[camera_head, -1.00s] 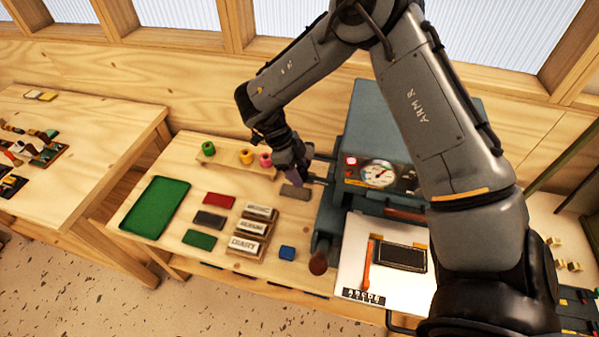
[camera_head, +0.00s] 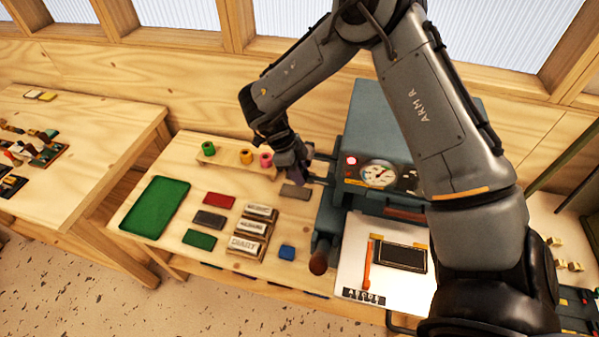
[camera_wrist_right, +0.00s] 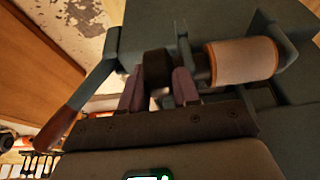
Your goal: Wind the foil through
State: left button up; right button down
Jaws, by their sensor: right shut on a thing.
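My right gripper (camera_head: 300,172) is at the left side of the teal press machine (camera_head: 385,120). In the right wrist view my right gripper (camera_wrist_right: 160,93) has its two purple fingers shut on a dark knob (camera_wrist_right: 157,64) on the machine. A cream-tan roll (camera_wrist_right: 243,61) sits on a spindle just right of the knob, beside the teal bracket. My left gripper is not in view. The foil's path inside the machine is hidden.
A green tray (camera_head: 155,207), a red block (camera_head: 219,200) and labelled boxes (camera_head: 247,236) lie left of the machine. A brown-handled lever (camera_wrist_right: 57,127) sticks out beside the gripper in the wrist view.

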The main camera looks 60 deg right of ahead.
jog(key=shift+s+t+b, duration=0.1)
jog(key=shift+t+b, duration=0.5)
jog(key=shift+t, duration=0.4)
jog(key=shift+t+y, duration=0.4)
jog(key=shift+t, duration=0.4)
jog(key=shift+s+t+b, duration=0.15)
jog(key=shift+t+b, duration=0.2)
jog(key=shift+t, duration=1.05)
jog(key=shift+y, duration=0.3)
jog(key=c, duration=0.9)
grip_release()
jog(key=shift+s+f, duration=0.1)
